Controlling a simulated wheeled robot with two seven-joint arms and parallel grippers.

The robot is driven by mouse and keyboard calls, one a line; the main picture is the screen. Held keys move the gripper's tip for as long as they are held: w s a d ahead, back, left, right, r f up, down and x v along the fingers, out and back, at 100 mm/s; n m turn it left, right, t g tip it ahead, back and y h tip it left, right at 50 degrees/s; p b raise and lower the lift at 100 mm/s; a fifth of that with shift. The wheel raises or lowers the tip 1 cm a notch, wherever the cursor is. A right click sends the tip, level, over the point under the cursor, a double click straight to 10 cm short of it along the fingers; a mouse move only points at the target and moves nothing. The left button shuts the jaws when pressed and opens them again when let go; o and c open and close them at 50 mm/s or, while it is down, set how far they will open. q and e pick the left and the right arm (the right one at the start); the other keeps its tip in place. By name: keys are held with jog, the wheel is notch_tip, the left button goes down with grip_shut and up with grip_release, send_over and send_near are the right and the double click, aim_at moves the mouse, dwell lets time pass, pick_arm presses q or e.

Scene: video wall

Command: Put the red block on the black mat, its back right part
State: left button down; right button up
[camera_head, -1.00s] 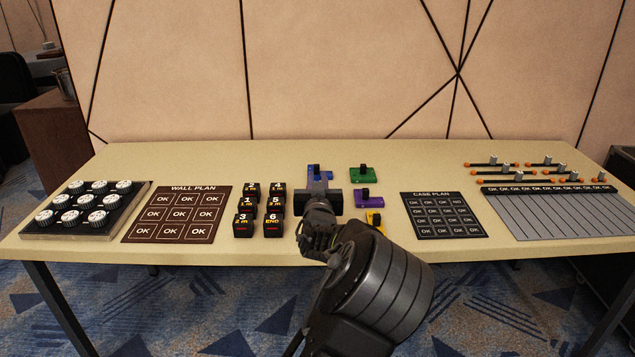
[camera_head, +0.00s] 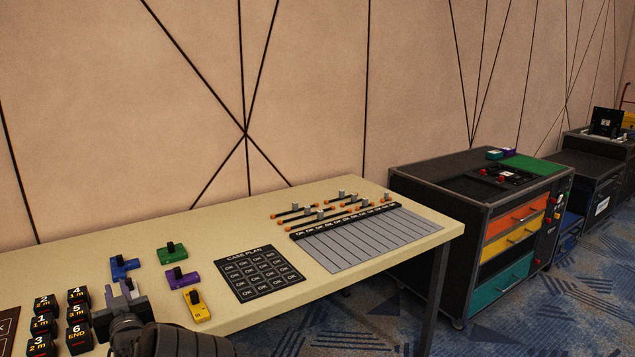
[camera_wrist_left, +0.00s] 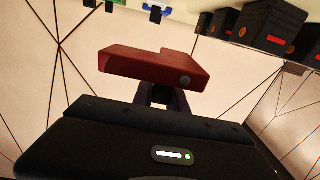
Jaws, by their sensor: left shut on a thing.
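The red block (camera_wrist_left: 150,70) shows in the left wrist view, long with a raised step, between the jaws of my left gripper (camera_wrist_left: 160,92). In the head view my left gripper (camera_head: 121,300) is at the lower left, over the table between the black cubes and the coloured blocks; the red block cannot be made out there. A black mat-like panel (camera_head: 512,176) with small red and white pieces lies on top of the dark case at right; I cannot tell for certain that it is the black mat. My right gripper is not in view.
Blue (camera_head: 124,267), green (camera_head: 172,253), purple (camera_head: 181,278) and yellow (camera_head: 197,305) blocks stand near my left gripper. Several numbered black cubes (camera_head: 78,314) are beside it. A CASE PLAN board (camera_head: 259,274) lies to the right. A green mat (camera_head: 537,163) is on the dark case (camera_head: 430,200).

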pick_arm(q)
jog(key=s+d+f+m+t+h, duration=0.1)
jog(key=s+d+h, duration=0.1)
jog(key=d, duration=0.8)
jog(key=s+d+f+m+t+h, duration=0.1)
jog(key=s+d+m, duration=0.1)
jog(key=d, duration=0.8)
jog(key=w+d+r+m+t+h+p, duration=0.2)
jog(key=d+r+m+h+p, duration=0.2)
jog(key=d+h+p, duration=0.4)
jog(key=d+m+p, duration=0.1)
jog(key=d+p, duration=0.1)
jog(key=p, duration=0.2)
jog(key=shift+h+p, duration=0.3)
jog(key=shift+r, duration=0.1)
dwell(0.6)
